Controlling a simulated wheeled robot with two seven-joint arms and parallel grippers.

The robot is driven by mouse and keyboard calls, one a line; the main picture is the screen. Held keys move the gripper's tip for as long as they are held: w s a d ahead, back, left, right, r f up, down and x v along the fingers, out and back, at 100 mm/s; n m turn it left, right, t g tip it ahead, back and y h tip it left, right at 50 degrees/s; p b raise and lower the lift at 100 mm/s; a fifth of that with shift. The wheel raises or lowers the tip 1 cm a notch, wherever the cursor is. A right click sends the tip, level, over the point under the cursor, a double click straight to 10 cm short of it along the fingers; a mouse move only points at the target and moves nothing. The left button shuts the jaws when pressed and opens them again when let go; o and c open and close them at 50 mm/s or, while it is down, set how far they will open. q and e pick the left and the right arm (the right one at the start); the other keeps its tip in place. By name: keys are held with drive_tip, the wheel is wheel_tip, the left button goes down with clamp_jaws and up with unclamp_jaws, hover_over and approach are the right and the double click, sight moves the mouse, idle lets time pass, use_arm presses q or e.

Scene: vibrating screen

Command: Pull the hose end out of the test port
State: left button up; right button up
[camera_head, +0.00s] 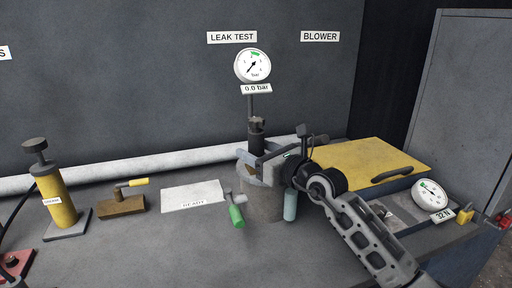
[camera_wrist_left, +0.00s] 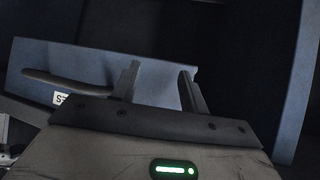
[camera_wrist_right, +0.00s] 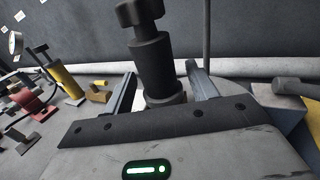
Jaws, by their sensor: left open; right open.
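A black upright fitting with a knobbed top (camera_head: 257,135), which looks like the hose end, stands on a round grey block (camera_head: 262,205) below the LEAK TEST gauge (camera_head: 252,66). The gauge's sign reads 0.0 bar. My right gripper (camera_head: 258,160) is open around the fitting's lower part. In the right wrist view the fitting (camera_wrist_right: 153,65) stands between the two spread fingers (camera_wrist_right: 160,80), with gaps visible. The port itself is hidden behind the gripper. My left gripper (camera_wrist_left: 158,85) is open and empty, away from the station, and out of the head view.
A green-handled lever (camera_head: 237,214) sticks out at the block's front. A READY plate (camera_head: 192,196), a brass block (camera_head: 120,206) and a yellow grease pump (camera_head: 58,195) lie left. A yellow-topped box (camera_head: 365,160) stands right. A blue-grey panel with handle (camera_wrist_left: 60,65) faces my left gripper.

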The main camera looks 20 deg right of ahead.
drive_tip(key=shift+w+a, duration=0.2)
drive_tip(key=shift+w, duration=0.1)
drive_tip(key=c, duration=1.2)
drive_tip(key=shift+r, duration=0.1)
